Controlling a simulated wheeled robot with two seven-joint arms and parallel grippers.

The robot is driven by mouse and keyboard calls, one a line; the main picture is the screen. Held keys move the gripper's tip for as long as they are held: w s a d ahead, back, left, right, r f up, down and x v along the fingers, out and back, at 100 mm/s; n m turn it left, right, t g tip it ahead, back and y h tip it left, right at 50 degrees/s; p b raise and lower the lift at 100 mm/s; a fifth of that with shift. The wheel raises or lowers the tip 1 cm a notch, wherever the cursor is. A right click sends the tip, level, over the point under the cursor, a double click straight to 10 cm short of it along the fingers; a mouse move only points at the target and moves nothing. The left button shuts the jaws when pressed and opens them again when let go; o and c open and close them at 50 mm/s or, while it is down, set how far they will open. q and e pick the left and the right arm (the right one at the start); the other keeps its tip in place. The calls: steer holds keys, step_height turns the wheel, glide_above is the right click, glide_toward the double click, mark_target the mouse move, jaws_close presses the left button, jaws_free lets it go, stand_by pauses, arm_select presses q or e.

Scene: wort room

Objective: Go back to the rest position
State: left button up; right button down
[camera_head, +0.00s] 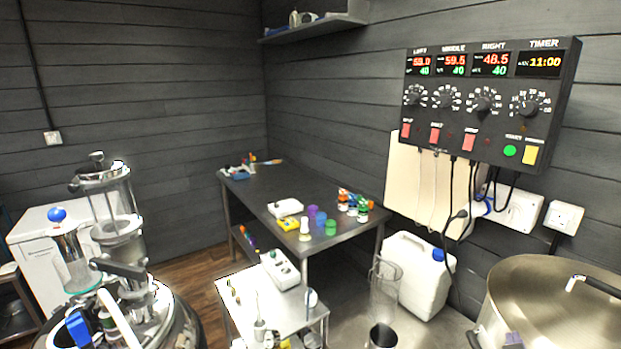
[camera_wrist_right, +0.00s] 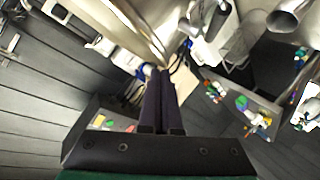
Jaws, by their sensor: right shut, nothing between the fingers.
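My right gripper (camera_wrist_right: 160,72) fills the middle of the right wrist view, its two long dark fingers together and nothing between them. The rest of my right arm is out of the head view. My left gripper is not in view.
A dark control panel (camera_head: 490,105) hangs on the right wall. A white canister (camera_head: 418,275) and a clear cylinder (camera_head: 384,290) stand left of the kettle. A dark table (camera_head: 275,185) with small bottles and jars stands in the middle. Glass-and-steel equipment (camera_head: 115,230) stands at left.

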steer(key=s+a+f+n+g+y, duration=0.2)
steer(key=s+a+f+g+y, duration=0.6)
steer(key=s+a+f, duration=0.85)
step_height(320, 180, down, 28)
steer(key=d+g+b, duration=0.1)
steer(key=d+b, duration=0.1)
steer(key=b, duration=0.1)
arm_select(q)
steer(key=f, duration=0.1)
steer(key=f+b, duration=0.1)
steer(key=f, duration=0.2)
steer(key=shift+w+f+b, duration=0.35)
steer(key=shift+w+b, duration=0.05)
arm_select(e)
steer(key=s+d+f+g, duration=0.1)
steer(key=s+d+f, duration=0.1)
steer(key=s+f, duration=1.3)
steer(key=shift+s+d+g, duration=0.3)
steer(key=shift+s, duration=0.2)
